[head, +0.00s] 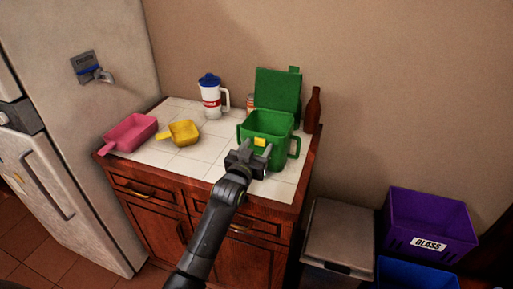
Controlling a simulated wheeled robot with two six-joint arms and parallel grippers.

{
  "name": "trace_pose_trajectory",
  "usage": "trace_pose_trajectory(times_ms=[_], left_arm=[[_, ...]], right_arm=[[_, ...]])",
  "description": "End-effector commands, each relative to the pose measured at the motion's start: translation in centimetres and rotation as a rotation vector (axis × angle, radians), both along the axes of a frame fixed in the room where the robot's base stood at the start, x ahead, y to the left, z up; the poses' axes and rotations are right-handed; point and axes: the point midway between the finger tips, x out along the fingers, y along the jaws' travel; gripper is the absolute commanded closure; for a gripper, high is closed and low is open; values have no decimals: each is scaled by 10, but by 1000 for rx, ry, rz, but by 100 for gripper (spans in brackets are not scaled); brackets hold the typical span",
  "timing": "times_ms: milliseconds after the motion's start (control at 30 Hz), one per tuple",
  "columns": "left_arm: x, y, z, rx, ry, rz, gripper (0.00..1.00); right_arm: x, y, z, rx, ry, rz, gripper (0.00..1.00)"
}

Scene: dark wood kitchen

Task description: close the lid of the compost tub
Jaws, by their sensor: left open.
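The compost tub (279,149) is a green bin with side handles and a small yellow patch on its front. It stands at the right end of the white tiled counter. Its green lid (278,91) stands raised upright at the back of the tub, so the tub is open. My left gripper (255,153) is open in front of the tub, its fingers near the front wall and overlapping it in the picture. I cannot tell whether it touches the tub. The fingers and wrist hide the tub's lower front. My right gripper is not in view.
A brown bottle (313,111) stands close right of the lid. A can (250,103) and a white jug with blue lid (211,97) stand to the left. A yellow scoop (184,133) and pink scoop (131,133) lie on the counter (165,157). A purple bin (428,222) is right.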

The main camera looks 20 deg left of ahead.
Motion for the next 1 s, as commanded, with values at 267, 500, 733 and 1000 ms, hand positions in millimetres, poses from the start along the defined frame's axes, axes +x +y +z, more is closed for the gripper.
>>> trace_pose_trajectory(times_ms=[267, 500, 733, 1000], left_arm=[[0, 0, 0, 0, 0, 0, 60], [0, 0, 0, 0, 0, 0, 91], [0, 0, 1, 0, 1, 0, 100], [2, 0, 0, 0, 0, 0, 100]], right_arm=[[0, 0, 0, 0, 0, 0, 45], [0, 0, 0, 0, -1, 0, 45], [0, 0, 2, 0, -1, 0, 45], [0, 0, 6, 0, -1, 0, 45]])
